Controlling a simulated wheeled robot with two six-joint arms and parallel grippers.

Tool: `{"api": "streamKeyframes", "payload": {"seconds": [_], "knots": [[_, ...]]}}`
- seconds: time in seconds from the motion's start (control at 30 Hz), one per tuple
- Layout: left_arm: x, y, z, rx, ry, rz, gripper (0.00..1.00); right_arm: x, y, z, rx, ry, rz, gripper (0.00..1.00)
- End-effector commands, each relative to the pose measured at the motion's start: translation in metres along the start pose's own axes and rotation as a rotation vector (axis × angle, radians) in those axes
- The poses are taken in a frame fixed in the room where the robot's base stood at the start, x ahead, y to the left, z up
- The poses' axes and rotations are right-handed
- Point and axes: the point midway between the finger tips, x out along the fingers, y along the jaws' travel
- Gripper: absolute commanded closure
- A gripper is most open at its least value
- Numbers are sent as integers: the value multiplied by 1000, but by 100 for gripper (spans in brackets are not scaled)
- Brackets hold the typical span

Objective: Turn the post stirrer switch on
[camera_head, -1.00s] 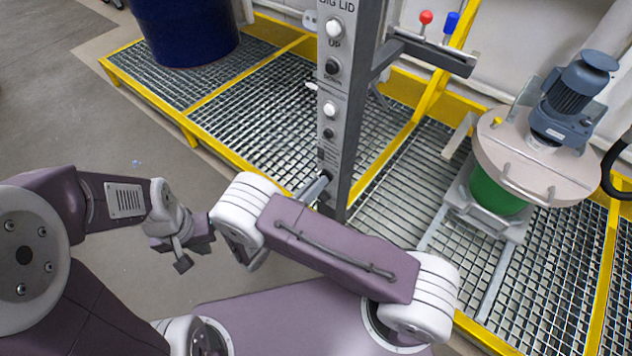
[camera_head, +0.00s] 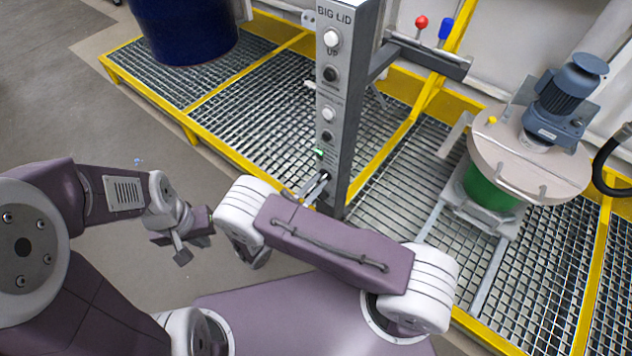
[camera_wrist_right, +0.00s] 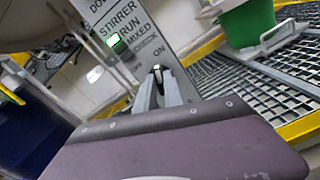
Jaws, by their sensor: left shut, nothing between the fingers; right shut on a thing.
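The grey control post (camera_head: 341,110) stands in the middle of the head view, with buttons down its face. The stirrer switch (camera_wrist_right: 158,72) is low on the post, near the ON marking in the right wrist view, and is mostly hidden between the fingers. My right gripper (camera_head: 322,180) reaches the post there. In the right wrist view, its fingers (camera_wrist_right: 158,84) are shut on the switch. Above it, a green stirrer run light (camera_wrist_right: 115,40) is lit; it also shows in the head view (camera_head: 320,153). My left gripper (camera_head: 181,250) is shut and empty, away from the post over the floor.
A green drum (camera_head: 490,188) with a pale lid and a motor (camera_head: 566,95) stands right of the post. A dark blue drum (camera_head: 185,30) stands at the back left. Yellow-edged grating surrounds the post.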

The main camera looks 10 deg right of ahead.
Motion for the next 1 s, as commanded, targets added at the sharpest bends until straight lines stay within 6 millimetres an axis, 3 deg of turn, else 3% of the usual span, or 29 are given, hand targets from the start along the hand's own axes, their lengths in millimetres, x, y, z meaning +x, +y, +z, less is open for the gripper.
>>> {"api": "streamKeyframes", "payload": {"seconds": [0.43, 1.0], "knots": [[-5, 0, 0, 0, 0, 0, 100, 0, -2, -1, 264, 3, -2, 100], [-6, 0, -1, 0, 0, 0, 100, 0, -2, -2, 329, 4, -2, 100]]}}
